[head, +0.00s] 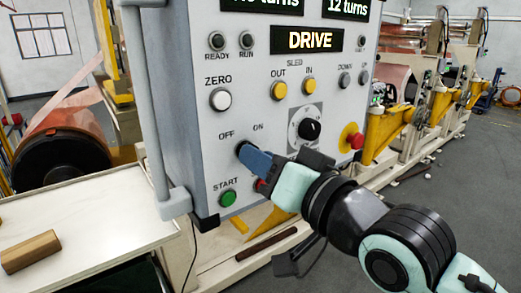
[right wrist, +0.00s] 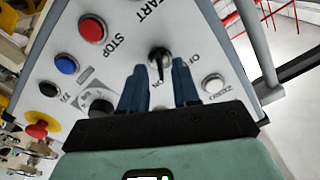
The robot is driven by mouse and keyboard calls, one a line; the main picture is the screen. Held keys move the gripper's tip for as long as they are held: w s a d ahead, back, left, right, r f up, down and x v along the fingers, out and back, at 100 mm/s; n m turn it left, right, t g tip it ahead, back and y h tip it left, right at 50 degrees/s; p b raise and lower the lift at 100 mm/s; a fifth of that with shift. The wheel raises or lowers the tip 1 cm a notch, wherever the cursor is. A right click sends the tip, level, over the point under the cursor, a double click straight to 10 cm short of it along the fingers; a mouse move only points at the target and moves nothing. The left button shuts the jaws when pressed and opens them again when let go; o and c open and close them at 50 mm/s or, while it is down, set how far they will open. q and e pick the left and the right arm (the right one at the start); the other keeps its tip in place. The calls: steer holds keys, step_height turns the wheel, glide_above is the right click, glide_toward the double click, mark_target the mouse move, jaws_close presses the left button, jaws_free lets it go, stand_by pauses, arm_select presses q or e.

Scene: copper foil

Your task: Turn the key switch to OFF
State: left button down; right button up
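The key switch (right wrist: 160,60) is a silver round lock with a black key on the grey control panel (head: 190,125). In the right wrist view the key's black handle points down the picture, roughly toward the ON lettering; the OFF lettering is to its right. My right gripper (right wrist: 159,70) is open, with one blue finger on each side of the key and gaps between them. In the head view my right gripper (head: 247,153) is at the panel below the OFF and ON labels and mostly hides the switch. My left gripper is out of view.
A green START button (head: 228,198) sits below the gripper, with a red button partly hidden beside it. A white ZERO button (head: 220,99), a black knob (head: 309,130) and a red emergency button (head: 354,137) are nearby. A grey post (head: 150,120) edges the panel.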

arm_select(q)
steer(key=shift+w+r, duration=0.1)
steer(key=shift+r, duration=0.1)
arm_select(e)
steer(key=shift+w+a, duration=0.25)
steer(key=shift+w, duration=0.1)
jaws_close()
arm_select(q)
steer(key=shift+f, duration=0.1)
arm_select(e)
steer(key=shift+n, duration=0.4)
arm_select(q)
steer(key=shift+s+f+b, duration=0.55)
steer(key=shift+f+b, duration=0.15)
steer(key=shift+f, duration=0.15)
arm_select(e)
steer(key=n, duration=1.1)
